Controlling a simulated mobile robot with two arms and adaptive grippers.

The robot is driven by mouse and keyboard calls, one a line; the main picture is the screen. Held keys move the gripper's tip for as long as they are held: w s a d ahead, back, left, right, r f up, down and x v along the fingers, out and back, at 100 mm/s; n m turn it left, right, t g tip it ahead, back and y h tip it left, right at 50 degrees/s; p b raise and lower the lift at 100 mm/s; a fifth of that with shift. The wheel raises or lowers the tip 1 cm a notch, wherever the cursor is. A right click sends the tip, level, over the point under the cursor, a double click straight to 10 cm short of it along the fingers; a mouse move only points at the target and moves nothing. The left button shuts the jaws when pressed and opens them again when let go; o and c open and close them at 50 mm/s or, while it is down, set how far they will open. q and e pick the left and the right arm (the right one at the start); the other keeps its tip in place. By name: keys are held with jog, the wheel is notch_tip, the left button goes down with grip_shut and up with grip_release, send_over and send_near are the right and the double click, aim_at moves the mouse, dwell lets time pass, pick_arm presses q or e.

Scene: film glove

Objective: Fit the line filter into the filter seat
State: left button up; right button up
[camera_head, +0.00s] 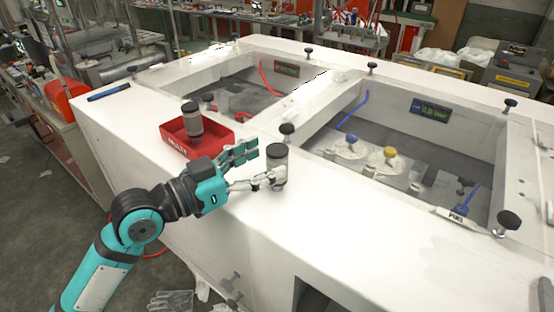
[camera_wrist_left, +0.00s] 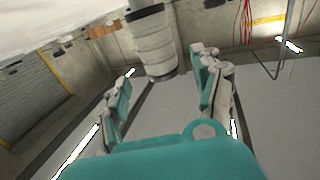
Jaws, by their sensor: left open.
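A grey cylinder with a darker, ribbed body (camera_head: 277,156), which looks like the line filter, stands upright on the white top. It also shows in the left wrist view (camera_wrist_left: 151,42), ahead of and between the fingers. A similar grey cylinder with a dark top (camera_head: 192,121) stands in the red tray (camera_head: 222,141). My left gripper (camera_head: 266,163) is open, its fingers reaching to the near cylinder; one fingertip overlaps its lower part in the picture. I cannot tell whether they touch. I cannot tell which fitting is the filter seat. My right gripper is not in view.
Two sunken windows open in the white top. The right one holds round fittings with a blue knob (camera_head: 351,139) and a yellow knob (camera_head: 390,152). Black knobs (camera_head: 509,220) stand along the frames. A blue pen-like item (camera_head: 109,92) lies far left.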

aim_at(268, 156)
pick_arm(q)
jog(key=p+x, duration=0.1)
jog(key=x, duration=0.3)
jog(key=shift+w+a+p, duration=0.1)
jog(key=shift+a+p, duration=0.05)
jog(key=shift+p, duration=0.25)
jog(key=shift+w+d+f, duration=0.15)
jog(key=shift+d, duration=0.1)
jog(key=shift+a, duration=0.1)
jog(key=shift+c, duration=0.4)
jog(key=shift+c, duration=1.2)
grip_shut()
